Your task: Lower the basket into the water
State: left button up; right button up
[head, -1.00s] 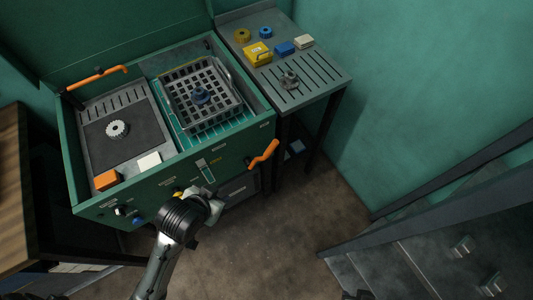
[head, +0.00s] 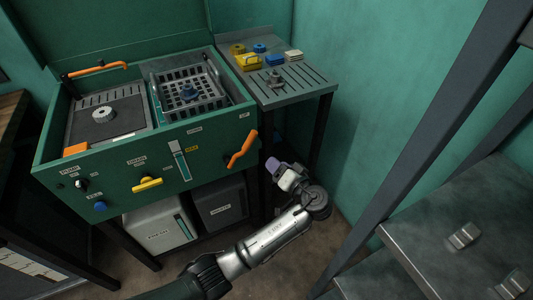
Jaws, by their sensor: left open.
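The cabinet's front wall hides most of the basin below, so I cannot tell how the basket stands to the water. An orange crank handle (head: 243,150) sticks out at the right of the cabinet front. My left gripper (head: 276,168) is open and empty, right of and below this handle, apart from it and from the basket. My right gripper is not in view.
A slatted side table (head: 300,88) with yellow, blue and white items adjoins the cabinet's right. A second orange handle (head: 98,69) is at the back left. A white and a dark container stand below. A grey metal frame (head: 430,130) and steps fill the right.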

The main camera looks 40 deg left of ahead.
aim_at(252, 142)
pick_arm(q)
jog(key=w+a+n+b, duration=0.1)
jog(key=a, duration=0.3)
jog(key=a+r+n+y+b, duration=0.1)
jog(key=a, duration=0.3)
jog(key=w+a+n+y+b, duration=0.1)
jog(key=a+n, duration=0.1)
jog(key=a, duration=0.3)
jog(key=shift+w+r+g+b, duration=0.25)
jog(key=shift+w+g+b, duration=0.1)
jog(key=shift+g, duration=0.05)
jog(key=shift+w+a+r, duration=0.1)
jog(key=shift+w+a, duration=0.15)
jog(key=shift+a, duration=0.35)
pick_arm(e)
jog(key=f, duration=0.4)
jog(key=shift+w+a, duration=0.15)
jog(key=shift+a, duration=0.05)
pick_arm(q)
jog(key=shift+c, duration=0.3)
grip_shut()
